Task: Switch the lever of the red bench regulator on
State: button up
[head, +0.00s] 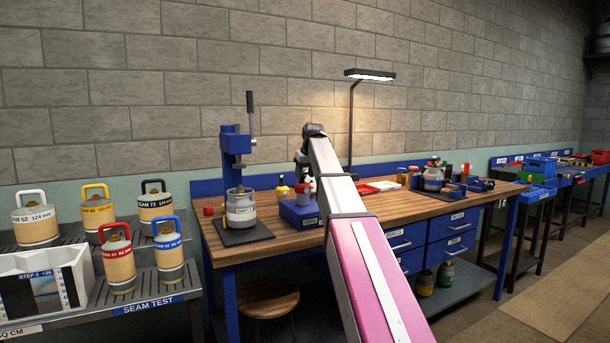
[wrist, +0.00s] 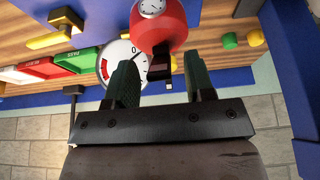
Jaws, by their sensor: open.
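The red bench regulator (wrist: 160,28) is a rounded red body with a small gauge (wrist: 152,8) on it, at the top middle of the wrist view. A black lever-like piece (wrist: 160,66) extends from it into the space between the fingers of my gripper (wrist: 160,82), which is open. I cannot tell whether either finger touches this piece. In the head view, a small part of the red regulator (head: 308,183) shows by my gripper (head: 303,163), above the bench. My arm hides most of this area there.
A white dial (wrist: 122,60) marked 0 sits close by the left finger. A blue scale (head: 299,209) and a pot on a stand (head: 241,208) are on the wooden workbench (head: 265,240). A lit lamp (head: 368,74) stands behind. Several canisters stand on the left rack.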

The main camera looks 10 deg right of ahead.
jog(key=shift+w+f, duration=0.1)
jog(key=shift+f, duration=0.05)
jog(key=shift+c, duration=0.3)
grip_shut()
jog(key=shift+s+d+f+t+y, duration=0.15)
jog(key=shift+s+f+t, duration=0.15)
jog(key=shift+t, duration=0.2)
jog(key=shift+s+f+t+y, duration=0.15)
jog(key=shift+s+t, duration=0.15)
jog(key=shift+t, duration=0.2)
jog(key=shift+f+t+y, duration=0.25)
jog(key=shift+t+y, duration=0.15)
jog(key=shift+t, duration=0.8)
jog(key=shift+o, duration=0.3)
grip_release()
jog(key=shift+r, duration=0.1)
